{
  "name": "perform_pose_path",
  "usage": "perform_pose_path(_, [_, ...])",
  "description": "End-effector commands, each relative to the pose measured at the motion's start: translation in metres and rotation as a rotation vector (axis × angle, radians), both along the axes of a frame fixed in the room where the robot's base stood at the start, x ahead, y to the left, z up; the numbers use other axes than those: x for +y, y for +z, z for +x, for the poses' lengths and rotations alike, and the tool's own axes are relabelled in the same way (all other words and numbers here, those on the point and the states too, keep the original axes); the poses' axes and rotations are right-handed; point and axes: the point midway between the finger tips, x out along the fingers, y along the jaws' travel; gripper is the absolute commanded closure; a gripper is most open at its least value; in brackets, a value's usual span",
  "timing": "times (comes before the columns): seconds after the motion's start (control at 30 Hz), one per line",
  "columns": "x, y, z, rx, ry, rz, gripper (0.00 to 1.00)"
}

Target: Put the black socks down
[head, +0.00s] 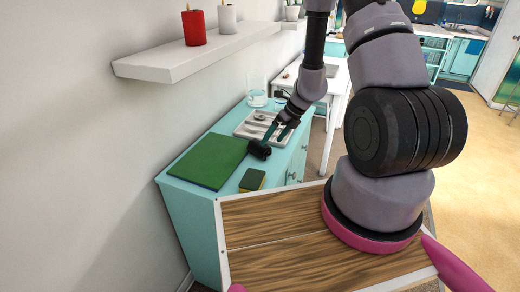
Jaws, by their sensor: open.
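The black socks (259,151) are a small dark bundle on the turquoise cabinet top (217,190), between a green board and a grey tray. My gripper (275,136) points down just above and right of the socks, with its fingers open. One fingertip overlaps the edge of the bundle in the picture. I cannot tell whether it touches the socks.
A green board (208,160) lies left of the socks, and a yellow-and-green sponge (252,180) lies in front. A grey divided tray (250,128) and a glass (257,98) stand behind. A wall shelf (195,57) holds red and white candles.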

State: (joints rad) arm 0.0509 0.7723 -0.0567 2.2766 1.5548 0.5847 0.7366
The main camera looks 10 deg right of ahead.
Motion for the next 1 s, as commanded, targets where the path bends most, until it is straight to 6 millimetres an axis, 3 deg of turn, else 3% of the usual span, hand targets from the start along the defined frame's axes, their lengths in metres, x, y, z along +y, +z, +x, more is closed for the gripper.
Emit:
perform_pose_path(0.4, [0.023, -0.044, 0.008, 0.001, 0.002, 0.000, 0.00])
perform_pose_path(0.7, [0.025, -0.047, 0.010, -0.002, 0.001, 0.000, 0.00])
perform_pose_path(0.8, [0.025, -0.047, 0.010, -0.001, 0.002, 0.000, 0.38])
perform_pose_path(0.9, [0.025, -0.047, 0.010, -0.002, 0.001, 0.000, 0.70])
perform_pose_path(1.0, [0.025, -0.047, 0.010, -0.002, 0.001, 0.000, 0.79])
